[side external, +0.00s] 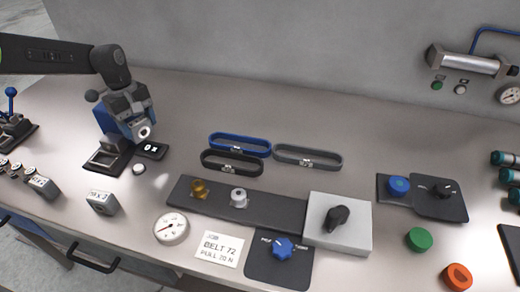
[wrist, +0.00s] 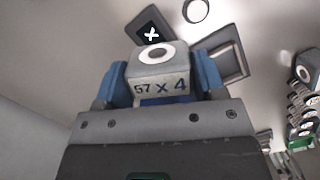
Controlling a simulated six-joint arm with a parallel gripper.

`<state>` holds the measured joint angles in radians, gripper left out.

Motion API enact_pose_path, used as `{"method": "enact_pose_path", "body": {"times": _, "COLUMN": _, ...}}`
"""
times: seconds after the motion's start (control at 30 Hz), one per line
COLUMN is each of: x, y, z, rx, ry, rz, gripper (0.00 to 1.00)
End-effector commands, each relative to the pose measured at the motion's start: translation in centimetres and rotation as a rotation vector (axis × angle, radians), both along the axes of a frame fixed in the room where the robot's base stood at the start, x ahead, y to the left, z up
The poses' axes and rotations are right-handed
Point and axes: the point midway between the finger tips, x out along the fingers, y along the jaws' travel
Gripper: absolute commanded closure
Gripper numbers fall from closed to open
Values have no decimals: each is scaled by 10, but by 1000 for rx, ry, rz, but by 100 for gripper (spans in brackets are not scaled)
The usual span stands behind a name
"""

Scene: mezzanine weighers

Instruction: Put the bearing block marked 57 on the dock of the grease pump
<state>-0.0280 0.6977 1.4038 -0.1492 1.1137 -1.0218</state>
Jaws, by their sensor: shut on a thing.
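The bearing block (wrist: 162,72) is grey with a ringed hole on top; its front reads "57 x 4" in the wrist view. My gripper (wrist: 163,82) is shut on it, with a blue finger at each side. In the side view the block (side external: 140,130) hangs above and to the right of a square dark-rimmed dock (side external: 92,165), apart from it. The dock's frame (wrist: 240,68) also shows right of the block in the wrist view.
A small dark display (side external: 151,150) and a white button (side external: 138,168) sit right of the dock. Three belts (side external: 240,145) and a dark plate (side external: 270,214) lie to the right.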

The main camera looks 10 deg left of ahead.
Motion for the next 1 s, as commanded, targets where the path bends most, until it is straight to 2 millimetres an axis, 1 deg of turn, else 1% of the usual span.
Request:
{"method": "enact_pose_path", "body": {"times": 0.03, "x": 8, "y": -7, "z": 3, "rx": -2, "ry": -3, "rz": 88, "gripper": 75}}
{"method": "enact_pose_path", "body": {"times": 0.1, "x": 16, "y": -15, "z": 6, "rx": -1, "ry": -4, "rz": 217, "gripper": 75}}
{"method": "enact_pose_path", "body": {"times": 0.3, "x": 38, "y": -39, "z": 16, "rx": -1, "ry": -4, "rz": 574, "gripper": 75}}
{"method": "enact_pose_path", "body": {"times": 0.5, "x": 56, "y": -62, "z": 25, "rx": -1, "ry": -4, "rz": 905, "gripper": 75}}
{"method": "enact_pose_path", "body": {"times": 0.6, "x": 62, "y": -72, "z": 28, "rx": -2, "ry": -3, "rz": 1035, "gripper": 75}}
{"method": "enact_pose_path", "body": {"times": 0.7, "x": 66, "y": -78, "z": 31, "rx": -1, "ry": -3, "rz": 1134, "gripper": 75}}
{"method": "enact_pose_path", "body": {"times": 0.8, "x": 69, "y": -83, "z": 33, "rx": -1, "ry": -2, "rz": 1197, "gripper": 75}}
{"method": "enact_pose_path", "body": {"times": 0.93, "x": 70, "y": -85, "z": 34, "rx": -1, "ry": -1, "rz": 1232, "gripper": 75}}
{"method": "enact_pose_path", "body": {"times": 1.0, "x": 70, "y": -85, "z": 30, "rx": 1, "ry": 1, "rz": 1238, "gripper": 75}}
